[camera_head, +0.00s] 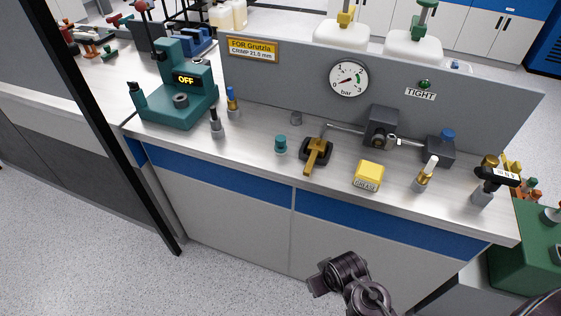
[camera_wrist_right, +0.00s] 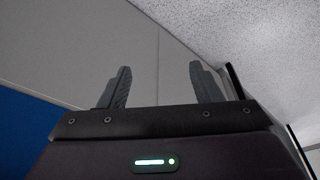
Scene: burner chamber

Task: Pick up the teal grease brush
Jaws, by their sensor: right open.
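A short teal-topped piece (camera_head: 281,144) stands upright on the steel bench, left of the middle. It is the only small loose teal item I see on the bench, but no bristles show, so I cannot tell for sure that it is the grease brush. My right gripper (camera_wrist_right: 160,72) is open and empty in the right wrist view, with plain cabinet front and floor beyond its fingers. In the head view part of my right arm (camera_head: 350,275) is low in front of the bench, well away from the teal piece. My left gripper is not in view.
A brass-handled tool on a black base (camera_head: 317,153), a yellow GREASE box (camera_head: 368,176) and several upright tools stand along the bench. A grey panel with a gauge (camera_head: 349,78) rises behind.

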